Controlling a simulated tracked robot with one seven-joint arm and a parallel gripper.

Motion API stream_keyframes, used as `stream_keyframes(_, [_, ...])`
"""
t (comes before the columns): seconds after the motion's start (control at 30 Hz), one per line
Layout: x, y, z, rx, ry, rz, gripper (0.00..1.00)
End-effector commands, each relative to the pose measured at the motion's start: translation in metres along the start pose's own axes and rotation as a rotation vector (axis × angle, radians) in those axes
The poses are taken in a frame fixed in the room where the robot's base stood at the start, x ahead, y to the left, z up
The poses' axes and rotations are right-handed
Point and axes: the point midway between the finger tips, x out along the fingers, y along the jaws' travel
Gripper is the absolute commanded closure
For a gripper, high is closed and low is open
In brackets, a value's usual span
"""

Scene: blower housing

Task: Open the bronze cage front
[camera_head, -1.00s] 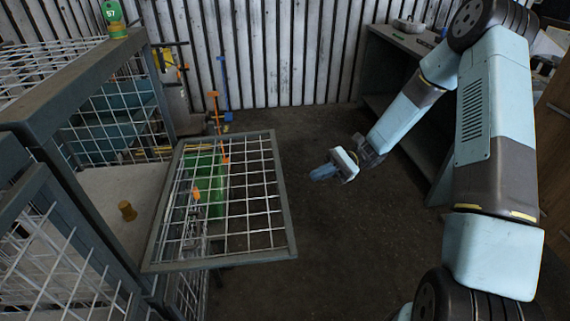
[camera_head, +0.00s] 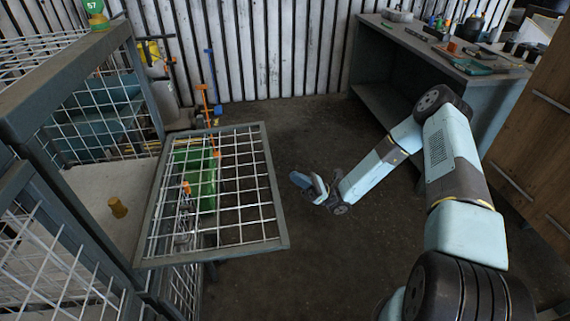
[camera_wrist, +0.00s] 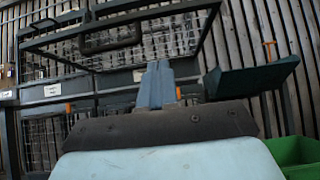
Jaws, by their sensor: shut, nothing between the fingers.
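A wire-mesh front panel (camera_head: 279,206) with a grey frame juts out from the cage (camera_head: 70,78) on the left, over the floor, and the cage opening behind it is uncovered. No bronze colour shows on the panel. In the wrist view a mesh panel (camera_wrist: 190,35) with a dark handle (camera_wrist: 111,38) is ahead and above. My gripper (camera_head: 298,181) is shut and empty, apart from the panel, to its right in the head view. Its fingers (camera_wrist: 158,84) point toward the cage in the wrist view.
A green bin (camera_head: 203,178) is under the panel; it also shows in the wrist view (camera_wrist: 295,153). Orange and blue upright tools lean near the slatted wall. A workbench (camera_head: 440,47) with tools and a wooden cabinet (camera_head: 535,170) stand right. The middle floor is clear.

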Motion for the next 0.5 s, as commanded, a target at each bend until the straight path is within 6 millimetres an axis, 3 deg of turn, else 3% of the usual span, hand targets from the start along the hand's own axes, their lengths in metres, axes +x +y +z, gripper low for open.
stream_keyframes(0.5, [0.084,0.001,0.0,0.001,0.001,0.005,1.0])
